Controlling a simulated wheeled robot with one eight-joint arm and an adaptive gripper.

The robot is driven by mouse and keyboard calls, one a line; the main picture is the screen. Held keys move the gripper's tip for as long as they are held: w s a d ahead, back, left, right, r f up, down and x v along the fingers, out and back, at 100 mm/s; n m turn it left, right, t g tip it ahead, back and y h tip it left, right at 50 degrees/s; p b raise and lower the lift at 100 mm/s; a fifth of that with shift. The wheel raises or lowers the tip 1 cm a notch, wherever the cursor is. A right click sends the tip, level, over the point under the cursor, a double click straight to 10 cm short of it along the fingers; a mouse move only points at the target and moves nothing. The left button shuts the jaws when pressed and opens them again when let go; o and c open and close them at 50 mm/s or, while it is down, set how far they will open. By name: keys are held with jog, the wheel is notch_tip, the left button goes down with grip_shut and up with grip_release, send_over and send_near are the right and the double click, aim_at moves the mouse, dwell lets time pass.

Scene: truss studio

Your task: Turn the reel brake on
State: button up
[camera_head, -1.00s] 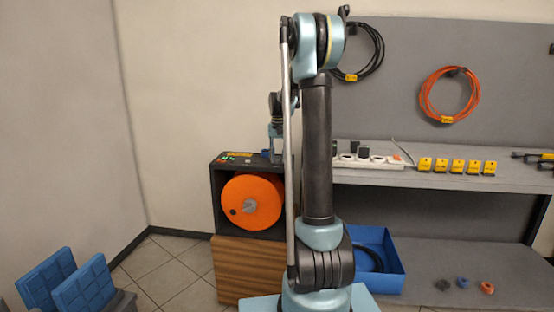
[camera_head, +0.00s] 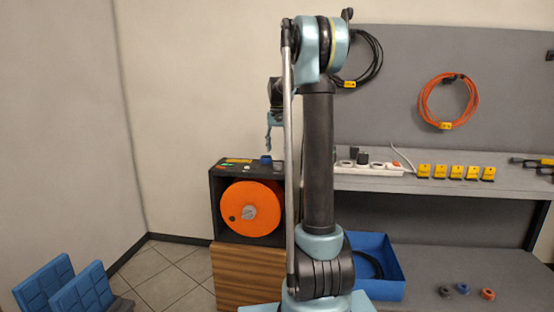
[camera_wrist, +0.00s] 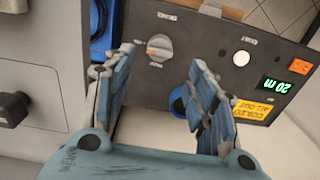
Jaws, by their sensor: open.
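The reel unit is a dark box (camera_head: 217,200) holding an orange reel (camera_head: 251,208). Its top panel fills much of the wrist view (camera_wrist: 205,30). A grey rotary knob (camera_wrist: 159,47) with an orange mark sits there, beside a white round button (camera_wrist: 241,58) and an orange switch (camera_wrist: 300,66). Their small labels appear upside down and unreadable, so I cannot tell which control is the brake.
A green display (camera_wrist: 276,86) reads 20 m beside a yellow label (camera_wrist: 250,108). A blue part (camera_wrist: 178,103) is partly hidden by the right finger. A shelf (camera_head: 400,182) with a white power strip (camera_head: 370,166) stands right. A blue bin (camera_head: 385,288) lies below.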

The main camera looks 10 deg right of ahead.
jog(key=shift+r, duration=1.95)
jog(key=s+f+n+t, duration=0.1)
jog(key=s+f, duration=0.2)
jog(key=s, duration=0.9)
jog(key=s+f+n, duration=0.1)
jog(key=s+f, duration=0.1)
jog(key=s, duration=1.1)
jog(key=s+f+n+t, duration=0.1)
jog(key=s+f+n, duration=0.1)
jog(key=s+f, duration=1.5)
jog(key=shift+s+a+f, duration=0.2)
jog(key=shift+s+f, duration=0.05)
jog(key=shift+s, duration=0.85)
